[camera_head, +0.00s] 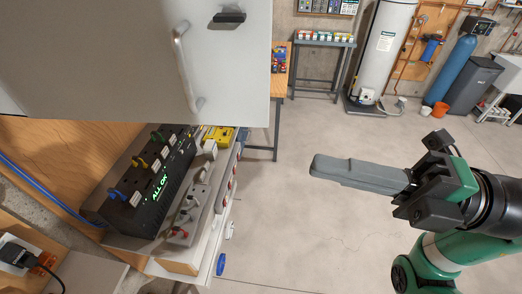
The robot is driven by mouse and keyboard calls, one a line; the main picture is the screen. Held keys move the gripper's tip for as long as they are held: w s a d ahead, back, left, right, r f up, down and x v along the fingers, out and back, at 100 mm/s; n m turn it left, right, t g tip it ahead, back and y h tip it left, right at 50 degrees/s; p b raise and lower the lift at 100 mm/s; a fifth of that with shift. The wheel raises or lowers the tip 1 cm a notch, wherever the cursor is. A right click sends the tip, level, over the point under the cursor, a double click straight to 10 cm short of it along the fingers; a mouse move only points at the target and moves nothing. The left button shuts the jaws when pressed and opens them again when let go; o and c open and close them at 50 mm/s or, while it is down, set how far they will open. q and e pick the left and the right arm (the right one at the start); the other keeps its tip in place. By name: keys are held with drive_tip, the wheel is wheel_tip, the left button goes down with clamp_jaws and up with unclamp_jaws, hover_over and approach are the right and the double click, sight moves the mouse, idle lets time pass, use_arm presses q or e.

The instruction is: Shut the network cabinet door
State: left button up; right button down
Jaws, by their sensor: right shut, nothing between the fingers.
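The network cabinet door (100,55) is the large pale grey panel at the upper left. It bears a long metal handle (185,70) and a small black latch (229,17). Its right edge stands out over the floor. I cannot tell from this view how far open the door is. My right gripper (318,165) is shut and empty, with its grey fingers together and pointing left. It is over the open floor, to the right of and below the door, apart from it. My left gripper is not in view.
A shelf (178,266) under the door holds a black power unit (155,180) reading "ALL OK", a power strip (200,205) and a yellow device (221,136). A workbench (290,75), white tank (385,45) and buckets stand behind. Floor between is clear.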

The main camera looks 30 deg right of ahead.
drive_tip(key=w+a+f+m+h, duration=0.2)
drive_tip(key=w, duration=0.9)
drive_tip(key=shift+w+a+t+p, duration=0.3)
drive_tip(key=shift+w+a, duration=0.05)
drive_tip(key=shift+w, duration=0.05)
drive_tip(key=shift+d+f, duration=0.1)
